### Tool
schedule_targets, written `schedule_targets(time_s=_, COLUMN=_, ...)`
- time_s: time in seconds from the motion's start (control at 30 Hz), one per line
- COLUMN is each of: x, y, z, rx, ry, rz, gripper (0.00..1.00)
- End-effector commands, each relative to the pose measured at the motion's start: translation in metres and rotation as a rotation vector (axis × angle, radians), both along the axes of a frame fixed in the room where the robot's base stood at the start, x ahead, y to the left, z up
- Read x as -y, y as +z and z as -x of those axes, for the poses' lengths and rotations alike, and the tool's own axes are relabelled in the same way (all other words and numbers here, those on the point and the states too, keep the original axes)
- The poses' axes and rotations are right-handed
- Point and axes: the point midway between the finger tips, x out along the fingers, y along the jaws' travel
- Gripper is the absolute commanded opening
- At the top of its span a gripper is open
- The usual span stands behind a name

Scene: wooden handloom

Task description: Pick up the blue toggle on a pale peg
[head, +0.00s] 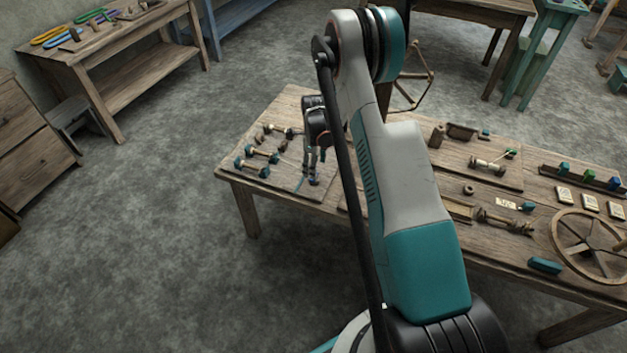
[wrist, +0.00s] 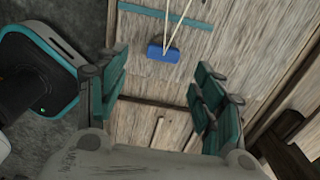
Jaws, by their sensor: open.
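In the wrist view, the blue toggle (wrist: 162,53) is a small rounded block against a pale wooden board (wrist: 138,85). Two thin pale strands run up from it; I cannot tell whether either is the peg. My gripper (wrist: 164,62) is open, its teal-padded fingers on either side of the toggle in the picture, with nothing between them that I can see held. In the head view, my gripper (head: 312,172) points down over the near edge of the left part of the table, and a small blue bit shows at its tips. The gap between fingers and toggle cannot be judged.
Several wooden spools with teal ends (head: 262,152) lie on the board left of my gripper. A teal strip (wrist: 180,15) crosses the board above the toggle. A spoked wheel (head: 590,245) and other parts stand at the table's right. Floor left of the table is clear.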

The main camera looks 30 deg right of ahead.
Motion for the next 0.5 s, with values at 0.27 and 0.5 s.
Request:
schedule_targets(time_s=0.27, x=0.000, y=-0.018, z=-0.003, rx=0.000, ry=0.001, rz=0.000, gripper=0.62)
schedule_targets(time_s=0.5, x=0.000, y=-0.052, z=-0.007, rx=0.000, ry=0.001, rz=0.000, gripper=0.62)
